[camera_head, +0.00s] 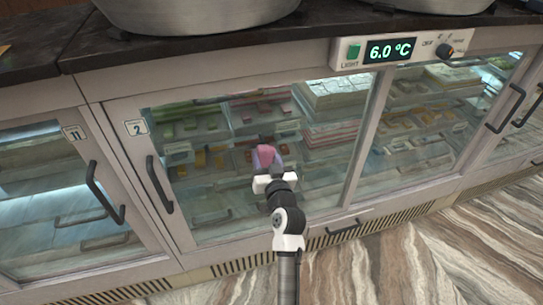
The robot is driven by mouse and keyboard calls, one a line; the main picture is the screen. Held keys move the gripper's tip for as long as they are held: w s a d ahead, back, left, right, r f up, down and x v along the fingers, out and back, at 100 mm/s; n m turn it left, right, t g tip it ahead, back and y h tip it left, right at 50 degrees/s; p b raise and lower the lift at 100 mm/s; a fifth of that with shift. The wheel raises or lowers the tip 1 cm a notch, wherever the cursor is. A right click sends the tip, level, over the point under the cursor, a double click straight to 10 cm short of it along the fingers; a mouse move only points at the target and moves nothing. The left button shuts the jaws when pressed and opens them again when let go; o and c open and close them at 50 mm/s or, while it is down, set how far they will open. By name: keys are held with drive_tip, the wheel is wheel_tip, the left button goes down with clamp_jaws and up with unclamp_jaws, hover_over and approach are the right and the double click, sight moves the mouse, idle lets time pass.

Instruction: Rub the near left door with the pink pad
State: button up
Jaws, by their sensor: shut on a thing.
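The pink pad (266,157) is at the end of my gripper (267,172), in front of the glass door marked 2 (215,190). My gripper is shut on the pad. I cannot tell whether the pad touches the glass. The door is closed, with a dark vertical handle (160,184) at its left edge. Trays of sweets show behind the glass.
A door marked 11 (52,200) with a dark handle (103,192) is at left. A control panel (390,52) reads 6.0 °C. Large metal pans (190,15) stand on the dark counter top (90,45). The wavy-patterned floor (430,250) is clear at lower right.

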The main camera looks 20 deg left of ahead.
drive_tip(key=shift+s+a+r+p, duration=0.1)
drive_tip(key=shift+s+a, duration=0.1)
drive_tip(key=shift+a, duration=0.2)
drive_tip(key=shift+s+a+f+p, duration=0.1)
drive_tip(key=shift+s+a, duration=0.15)
drive_tip(key=shift+a, duration=0.2)
drive_tip(key=shift+s+a+r+p, duration=0.1)
drive_tip(key=shift+s+a, duration=0.1)
drive_tip(key=shift+a, duration=0.2)
drive_tip(key=shift+y, duration=0.3)
drive_tip(key=b+v, duration=0.1)
drive_tip(key=v, duration=0.5)
drive_tip(key=shift+b, duration=0.35)
drive_tip(key=shift+d+r, duration=0.1)
drive_tip(key=shift+d, duration=0.05)
drive_tip(key=shift+b+v, duration=0.65)
drive_tip(key=shift+v, duration=0.75)
